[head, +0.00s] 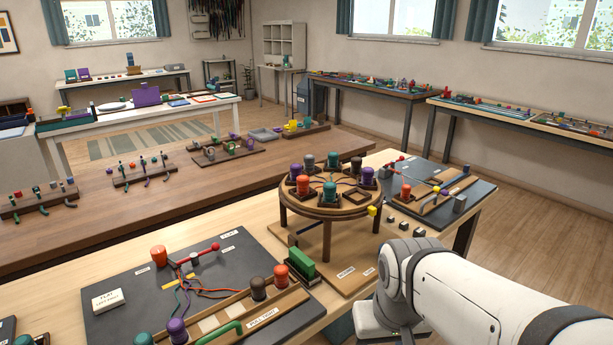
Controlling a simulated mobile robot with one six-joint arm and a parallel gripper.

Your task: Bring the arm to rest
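My white arm reaches in from the lower right corner and bends at a rounded joint near the front edge of the bench. My gripper's fingers do not show, so I cannot see whether they hold anything. A round wooden braiding stand (327,211) stands on the bench beyond the arm. Purple, orange, teal and dark bobbins sit around its top, including an orange bobbin (303,185) and a teal bobbin (329,191). Thin cords run across the middle of the top.
A dark mat (130,325) at left front carries a white card (107,300), an orange bobbin (158,255), tangled cords and a wooden rack of bobbins. A green block (301,265) stands beside the stand. Another dark mat (480,190) lies at right. A brown table (110,225) stands behind.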

